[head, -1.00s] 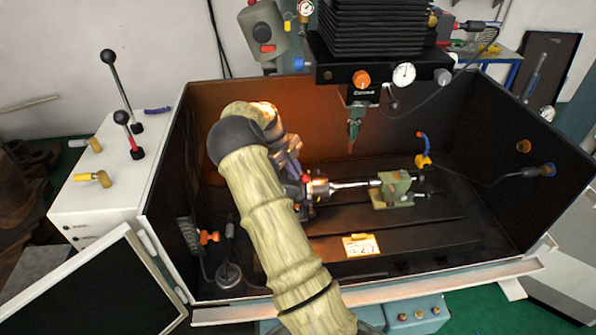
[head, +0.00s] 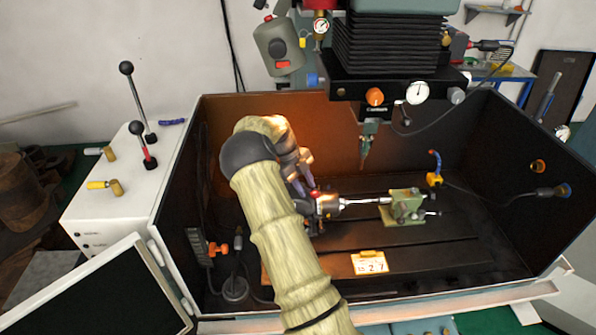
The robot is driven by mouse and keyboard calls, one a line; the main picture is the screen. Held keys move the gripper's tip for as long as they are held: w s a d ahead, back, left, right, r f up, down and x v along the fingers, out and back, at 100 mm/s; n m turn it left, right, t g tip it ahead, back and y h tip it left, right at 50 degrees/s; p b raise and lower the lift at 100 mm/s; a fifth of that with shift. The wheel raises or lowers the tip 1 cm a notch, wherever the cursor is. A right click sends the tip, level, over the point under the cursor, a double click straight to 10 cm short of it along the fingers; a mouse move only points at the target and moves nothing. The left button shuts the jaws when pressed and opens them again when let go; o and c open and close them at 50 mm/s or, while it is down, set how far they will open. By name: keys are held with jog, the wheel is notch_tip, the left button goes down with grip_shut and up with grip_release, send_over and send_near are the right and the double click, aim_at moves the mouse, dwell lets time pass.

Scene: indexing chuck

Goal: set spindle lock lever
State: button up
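A small red knob (head: 315,193) shows on the left end of the indexing chuck (head: 327,206) on the machine bed. It may be the spindle lock lever; I cannot tell for sure. A bright metal rod runs from the chuck right to a green tailstock block (head: 403,206). My gripper (head: 302,188) is at the chuck's left end, close beside the red knob. My own arm hides most of the gripper and the chuck's left side. I cannot see whether the fingers are open or touch the knob.
Dark enclosure walls (head: 520,170) surround the bed. A drill head (head: 385,90) hangs above, its tool pointing down behind the rod. A numbered plate (head: 369,263) stands at the front. Two black-knobbed levers, one red-based (head: 141,145), stand on the white cabinet (head: 105,205) at left.

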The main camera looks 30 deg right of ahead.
jog(key=b+v, duration=0.1)
jog(key=v, duration=1.6)
jog(key=shift+a, duration=0.1)
jog(key=shift+w+r, duration=0.1)
jog(key=shift+r, duration=0.1)
grip_shut()
jog(key=s+a+f+n+t+y, duration=0.1)
jog(key=s+a+f+n+t, duration=0.1)
jog(key=s+a+n, duration=0.4)
jog(key=s+a+f+n+t+y, duration=0.1)
jog(key=s+a+n, duration=0.5)
jog(key=s+n, duration=0.8)
jog(key=s+a+f+n+t+y, duration=0.1)
jog(key=s+a+f+n+t, duration=0.2)
jog(key=s+n, duration=0.7)
jog(key=a+f+n, duration=0.2)
jog(key=a, duration=0.1)
jog(key=shift+n, duration=0.4)
